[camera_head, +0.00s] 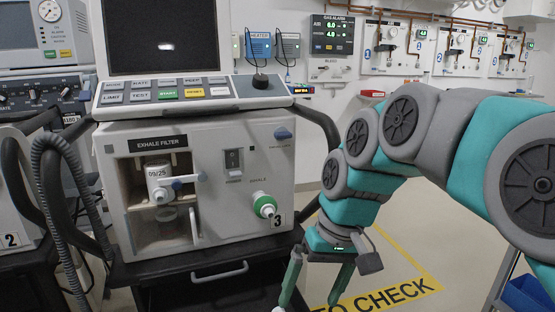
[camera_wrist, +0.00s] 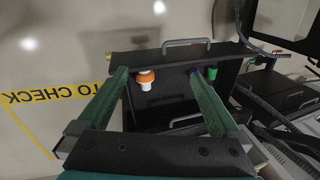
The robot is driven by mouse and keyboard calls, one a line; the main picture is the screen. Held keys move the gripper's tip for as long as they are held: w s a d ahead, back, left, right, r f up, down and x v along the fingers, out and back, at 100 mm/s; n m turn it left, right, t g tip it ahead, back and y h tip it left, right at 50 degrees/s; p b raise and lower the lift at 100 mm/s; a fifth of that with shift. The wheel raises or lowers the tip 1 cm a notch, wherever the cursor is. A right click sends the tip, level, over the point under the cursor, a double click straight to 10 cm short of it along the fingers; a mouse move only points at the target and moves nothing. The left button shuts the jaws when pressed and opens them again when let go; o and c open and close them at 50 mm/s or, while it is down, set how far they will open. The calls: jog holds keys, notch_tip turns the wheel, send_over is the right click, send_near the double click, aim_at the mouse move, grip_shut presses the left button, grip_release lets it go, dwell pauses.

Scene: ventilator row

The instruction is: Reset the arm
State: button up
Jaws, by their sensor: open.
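My arm reaches in from the right in the head view, bent downward. My gripper (camera_head: 308,300) hangs low beside the right front of ventilator 3 (camera_head: 212,150), its two green fingers spread apart. In the wrist view my gripper (camera_wrist: 156,75) is open, with nothing clasped between the fingers. An orange-and-white piece (camera_wrist: 146,79) shows between the fingers, beyond them on or by the dark cart. A green piece (camera_wrist: 211,73) shows near the other fingertip; it is too small to identify.
The exhale filter bay (camera_head: 163,195) of ventilator 3 stands open, with a white filter marked 05/25 (camera_head: 159,180) inside. A drawer handle (camera_head: 219,272) juts out below. Yellow TO CHECK floor marking (camera_head: 385,297) lies right of the cart. A blue bin (camera_head: 527,296) is at lower right.

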jog(key=s+d+f+m+h, duration=0.1)
jog(key=s+d+f, duration=0.2)
jog(key=s, duration=0.3)
jog(key=s+d+f+g+h, duration=0.1)
jog(key=s+d+f, duration=0.2)
jog(key=s+f, duration=0.2)
jog(key=s+d+f+m, duration=0.1)
jog(key=s+d+f, duration=0.2)
jog(key=s, duration=0.4)
jog(key=shift+s+f+m+h+p, duration=0.3)
jog(key=shift+f+h+p, duration=0.1)
jog(key=shift+f, duration=0.2)
jog(key=shift+d, duration=0.1)
